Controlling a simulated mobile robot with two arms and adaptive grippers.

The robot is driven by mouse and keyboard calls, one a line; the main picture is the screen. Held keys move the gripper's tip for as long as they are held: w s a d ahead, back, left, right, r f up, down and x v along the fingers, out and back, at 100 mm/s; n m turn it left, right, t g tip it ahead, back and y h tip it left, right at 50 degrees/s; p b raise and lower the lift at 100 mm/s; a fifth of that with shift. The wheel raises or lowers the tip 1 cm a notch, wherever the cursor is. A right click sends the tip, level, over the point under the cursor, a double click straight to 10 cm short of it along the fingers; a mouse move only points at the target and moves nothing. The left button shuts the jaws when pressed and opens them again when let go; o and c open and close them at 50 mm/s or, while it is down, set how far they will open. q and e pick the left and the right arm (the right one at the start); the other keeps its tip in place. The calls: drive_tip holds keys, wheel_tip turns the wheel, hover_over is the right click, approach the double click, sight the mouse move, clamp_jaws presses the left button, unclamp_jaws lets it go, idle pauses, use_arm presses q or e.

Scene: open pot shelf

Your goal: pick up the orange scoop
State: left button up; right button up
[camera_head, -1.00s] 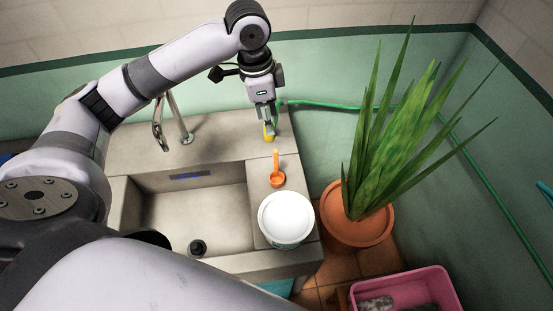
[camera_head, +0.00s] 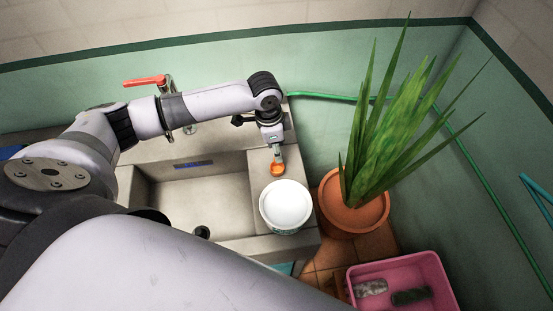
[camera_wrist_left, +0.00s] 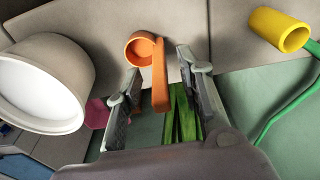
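The orange scoop (camera_head: 278,170) lies on the grey sink ledge, just behind the white tub; my gripper hides its handle in the head view. In the left wrist view the scoop's round bowl (camera_wrist_left: 143,47) and its handle show, with the handle pointing back between the fingers. My left gripper (camera_head: 277,150) is over the scoop. Its two fingers (camera_wrist_left: 158,62) are apart on either side of the handle, with gaps visible on both sides. My right gripper is not in view.
A white tub (camera_head: 286,205) stands close in front of the scoop. A yellow hose end (camera_wrist_left: 280,29) on a green hose lies nearby. The sink basin (camera_head: 200,200) is left, a potted plant (camera_head: 352,215) right, a pink crate (camera_head: 440,275) lower right. A red-handled tap (camera_head: 145,81) stands behind.

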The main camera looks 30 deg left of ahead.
use_arm(q)
drive_tip(key=shift+w+d+f, duration=0.1)
drive_tip(key=shift+f, duration=0.85)
clamp_jaws()
